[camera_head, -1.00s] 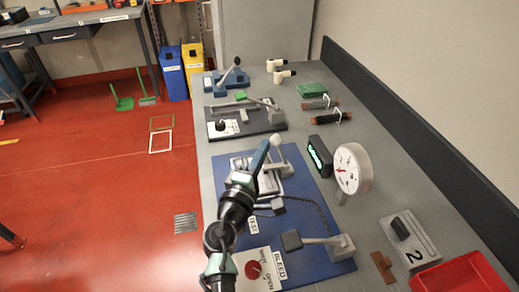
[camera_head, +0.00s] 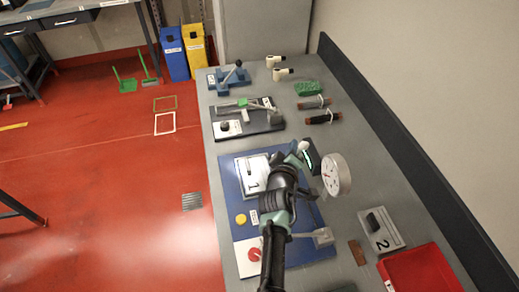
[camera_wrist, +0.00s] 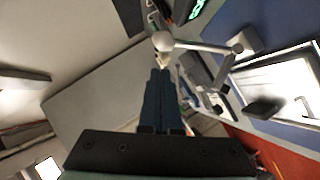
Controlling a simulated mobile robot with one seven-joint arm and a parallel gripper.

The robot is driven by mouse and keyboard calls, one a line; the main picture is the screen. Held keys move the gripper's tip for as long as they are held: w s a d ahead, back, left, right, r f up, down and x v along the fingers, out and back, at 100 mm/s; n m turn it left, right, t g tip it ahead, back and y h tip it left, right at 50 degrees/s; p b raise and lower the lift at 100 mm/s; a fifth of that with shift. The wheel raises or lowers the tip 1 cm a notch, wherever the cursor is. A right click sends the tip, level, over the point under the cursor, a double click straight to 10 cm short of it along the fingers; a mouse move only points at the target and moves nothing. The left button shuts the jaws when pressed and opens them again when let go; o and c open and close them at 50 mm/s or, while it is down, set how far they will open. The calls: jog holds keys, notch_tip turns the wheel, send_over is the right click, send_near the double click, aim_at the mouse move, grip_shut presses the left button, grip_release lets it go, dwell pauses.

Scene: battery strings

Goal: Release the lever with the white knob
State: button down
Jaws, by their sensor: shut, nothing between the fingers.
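The lever's white knob (camera_head: 303,146) is at the far right of the blue board (camera_head: 227,187), close to the dark display. In the wrist view the round knob (camera_wrist: 163,42) sits on a pale rod (camera_wrist: 203,47) running right to a pivot. My gripper (camera_head: 298,155) is shut and empty, its fingertips right by the knob. In the wrist view the shut fingers (camera_wrist: 160,72) end just below the knob, and I cannot tell whether they touch it. My arm hides the lever's base in the head view.
A dial gauge (camera_head: 336,174) and the dark display (camera_head: 312,157) stand close right of my gripper. A plate marked 1 (camera_head: 252,173), a yellow button (camera_head: 241,219), a red knob (camera_head: 255,254) and another lever (camera_head: 322,236) are on the board. A red tray (camera_head: 420,270) lies lower right.

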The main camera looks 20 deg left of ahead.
jog(key=shift+w+d+f, duration=0.2)
jog(key=shift+w+d, duration=0.15)
jog(key=shift+d, duration=0.2)
jog(key=shift+w+d+f, duration=0.15)
jog(key=shift+w+d, duration=0.2)
jog(key=shift+d, duration=0.2)
jog(key=shift+d, duration=0.1)
jog(key=shift+r+p, duration=0.1)
jog(key=shift+p, duration=0.2)
